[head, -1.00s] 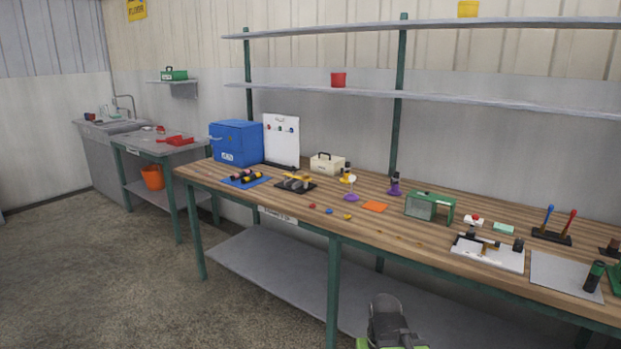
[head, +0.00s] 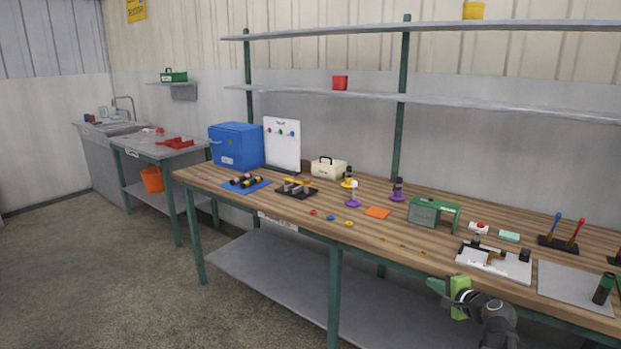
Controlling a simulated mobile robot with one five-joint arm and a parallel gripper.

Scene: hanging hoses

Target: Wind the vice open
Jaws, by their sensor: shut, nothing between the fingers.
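No part is plainly readable as a vice. A white plate (head: 478,262) near the bench's front right carries a dark bar, a tan block and a black knob, too small to make out fully. A dark plate (head: 283,190) further left carries grey bars and a yellow piece; I cannot tell which of the two is the vice. My gripper (head: 437,286), lime and dark green, is low at the bench's front edge, below and left of the white plate. It is shut, empty and apart from both plates.
The wooden bench (head: 385,235) has a lower shelf (head: 275,270). A green open-fronted case (head: 433,213) stands left of the white plate. Blue and red levers (head: 565,232) and a grey sheet (head: 575,285) with a dark cylinder (head: 603,288) are to the right. Open floor lies left.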

